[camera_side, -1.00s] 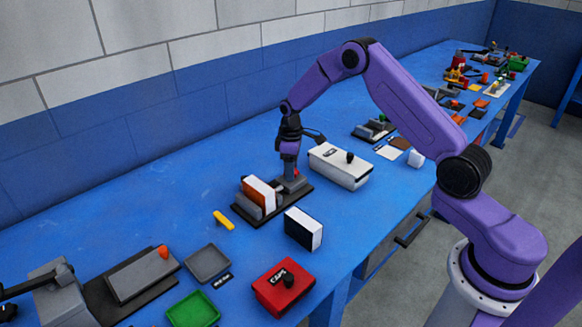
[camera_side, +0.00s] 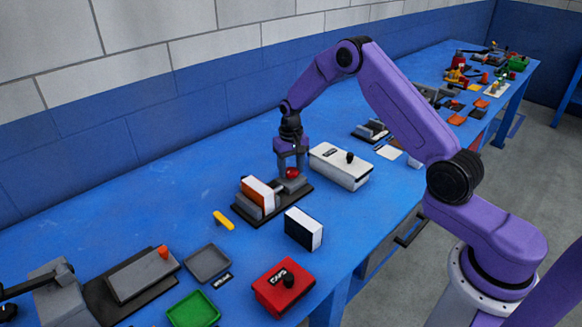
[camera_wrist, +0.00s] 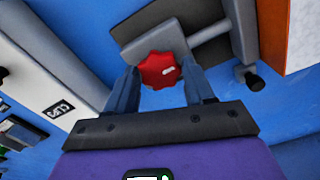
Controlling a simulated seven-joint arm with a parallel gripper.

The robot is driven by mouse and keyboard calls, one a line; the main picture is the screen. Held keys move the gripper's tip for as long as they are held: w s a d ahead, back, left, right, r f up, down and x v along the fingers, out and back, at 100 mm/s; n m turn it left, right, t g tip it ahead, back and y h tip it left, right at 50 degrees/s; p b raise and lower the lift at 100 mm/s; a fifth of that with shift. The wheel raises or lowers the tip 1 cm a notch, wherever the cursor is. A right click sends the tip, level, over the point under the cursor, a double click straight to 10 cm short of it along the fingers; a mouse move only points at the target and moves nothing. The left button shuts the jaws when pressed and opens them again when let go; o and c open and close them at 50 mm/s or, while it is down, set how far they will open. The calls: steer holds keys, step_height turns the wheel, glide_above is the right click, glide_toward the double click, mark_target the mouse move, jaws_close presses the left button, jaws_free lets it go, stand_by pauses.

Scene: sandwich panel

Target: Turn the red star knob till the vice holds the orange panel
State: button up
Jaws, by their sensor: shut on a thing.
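The red star knob (camera_wrist: 160,70) shows between my fingers in the wrist view, with a white mark on its face. It also shows in the side view (camera_side: 292,173), at the right end of the vice. My gripper (camera_side: 291,170) points down and is shut on the knob; its fingers (camera_wrist: 162,88) lie on either side of it. The grey vice (camera_side: 268,208) stands on a dark base. The orange panel (camera_side: 256,194), with a white face, stands upright between the vice's jaws. I cannot tell whether the jaws touch it. The panel is partly visible in the wrist view (camera_wrist: 273,35).
A white box with a black knob (camera_side: 341,165) stands close right of the vice. A black-and-white block (camera_side: 303,229) and a red box (camera_side: 283,287) are in front. A yellow piece (camera_side: 223,220) lies to the left. Bare blue table lies behind the vice.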

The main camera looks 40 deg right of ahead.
mark_target(291, 171)
steer(key=m, duration=0.4)
steer(key=shift+m, duration=2.6)
steer(key=o, duration=1)
step_height(291, 171, up, 18)
steer(key=shift+f, duration=0.25)
